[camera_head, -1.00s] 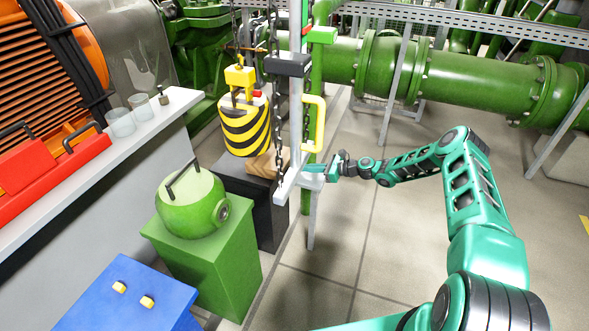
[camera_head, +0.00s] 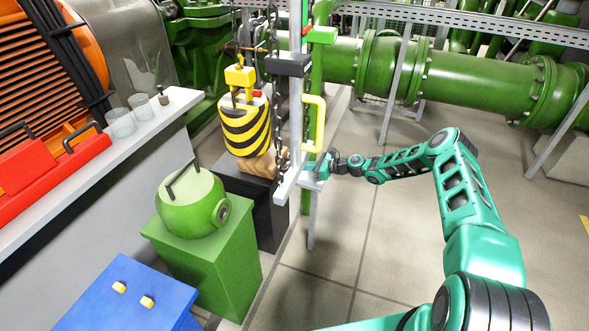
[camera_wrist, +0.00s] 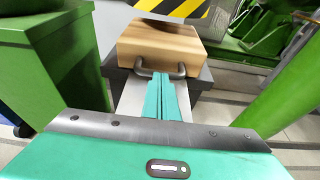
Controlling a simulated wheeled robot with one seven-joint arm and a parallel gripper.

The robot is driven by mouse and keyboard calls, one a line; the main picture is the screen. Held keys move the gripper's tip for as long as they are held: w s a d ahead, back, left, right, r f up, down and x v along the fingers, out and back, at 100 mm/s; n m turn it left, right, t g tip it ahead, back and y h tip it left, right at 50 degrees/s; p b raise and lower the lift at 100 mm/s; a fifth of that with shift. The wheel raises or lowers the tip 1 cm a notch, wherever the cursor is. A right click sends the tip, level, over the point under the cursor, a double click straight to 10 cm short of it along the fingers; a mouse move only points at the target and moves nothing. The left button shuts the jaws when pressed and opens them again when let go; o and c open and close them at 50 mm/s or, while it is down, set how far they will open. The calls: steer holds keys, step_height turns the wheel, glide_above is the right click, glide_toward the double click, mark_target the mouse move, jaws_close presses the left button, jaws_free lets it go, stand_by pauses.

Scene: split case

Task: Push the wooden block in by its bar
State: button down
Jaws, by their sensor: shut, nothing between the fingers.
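The wooden block (camera_wrist: 165,42) sits on a dark stand, with its dark bar (camera_wrist: 160,68) on the side facing me in the wrist view. In the head view the block (camera_head: 259,166) shows partly, below a black-and-yellow striped load (camera_head: 245,128). My gripper (camera_wrist: 161,80) is shut and empty. Its teal fingertips point at the middle of the bar and appear to be at it; I cannot tell whether they touch. In the head view my gripper (camera_head: 318,167) is partly hidden beside the grey post.
The striped load hangs close over the block. A green pipe post (camera_wrist: 285,80) stands right of my gripper in the wrist view, and a green pedestal (camera_wrist: 45,50) stands left. A yellow handle (camera_head: 314,123) is above my wrist in the head view.

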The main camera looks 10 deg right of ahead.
mark_target(281, 163)
steer(key=shift+w+a+f, duration=0.1)
steer(key=shift+w+a, duration=0.35)
steer(key=shift+a, duration=0.35)
steer(key=shift+w+a+r, duration=0.1)
steer(key=shift+w+a, duration=0.4)
steer(key=shift+a, duration=0.35)
steer(key=shift+w+a+f, duration=0.1)
steer(key=shift+w+a, duration=0.35)
steer(key=shift+a, duration=0.35)
steer(key=s+d, duration=0.5)
steer(key=d, duration=0.4)
steer(key=s+d, duration=0.5)
steer(key=d, duration=0.3)
steer(key=shift+s+d, duration=0.15)
steer(key=shift+d, duration=0.25)
stand_by(0.4)
steer(key=shift+d, duration=0.1)
steer(key=v, duration=0.5)
steer(key=shift+r, duration=0.4)
steer(key=shift+s, duration=0.1)
stand_by(0.4)
